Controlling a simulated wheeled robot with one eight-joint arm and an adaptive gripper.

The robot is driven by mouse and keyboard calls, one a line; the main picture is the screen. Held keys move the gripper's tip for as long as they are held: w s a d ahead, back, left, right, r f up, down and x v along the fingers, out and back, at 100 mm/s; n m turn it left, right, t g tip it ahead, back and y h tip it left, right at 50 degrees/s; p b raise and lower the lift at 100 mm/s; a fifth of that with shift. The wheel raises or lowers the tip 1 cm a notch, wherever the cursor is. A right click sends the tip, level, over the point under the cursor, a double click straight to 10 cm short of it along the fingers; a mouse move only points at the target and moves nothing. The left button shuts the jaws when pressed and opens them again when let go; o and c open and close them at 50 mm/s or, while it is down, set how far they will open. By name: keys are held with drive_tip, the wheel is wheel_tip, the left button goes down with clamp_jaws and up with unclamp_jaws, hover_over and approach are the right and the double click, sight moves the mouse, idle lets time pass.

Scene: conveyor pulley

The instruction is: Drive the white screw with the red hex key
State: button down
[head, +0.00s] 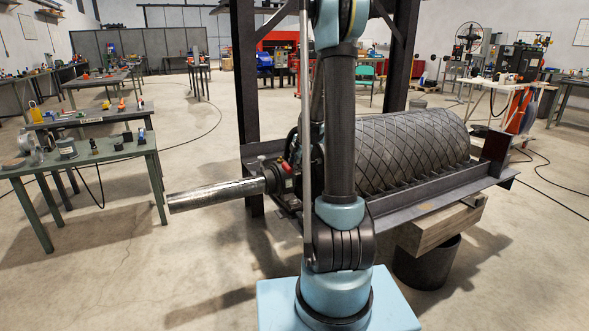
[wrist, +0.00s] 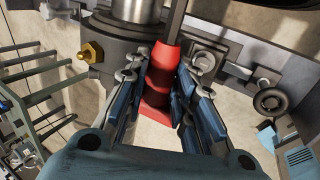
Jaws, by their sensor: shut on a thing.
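My gripper (wrist: 163,74) is shut on the red hex key (wrist: 158,100) in the wrist view, with its blue-padded fingers on both sides of the red handle. The key's dark shaft (wrist: 177,22) runs from the handle to the top edge of the picture, so its tip is out of view. I cannot make out the white screw in either view. In the head view my arm covers much of the area around the pulley's near end, and I cannot clearly make out my gripper there.
A dark pulley drum (head: 405,148) with a diamond pattern lies in a steel frame (head: 440,193). Its bare shaft (head: 215,194) sticks out to the left. The wrist view shows a brass fitting (wrist: 91,53) close by. A green workbench (head: 85,160) stands left, with open floor between.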

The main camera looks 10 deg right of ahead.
drive_tip(key=shift+s+f+t, duration=0.1)
drive_tip(key=shift+s+t, duration=0.05)
drive_tip(key=shift+t, duration=0.35)
drive_tip(key=c, duration=1.2)
unclamp_jaws()
drive_tip(key=shift+c, duration=0.2)
drive_tip(key=v, duration=0.6)
drive_tip(key=shift+d, duration=0.1)
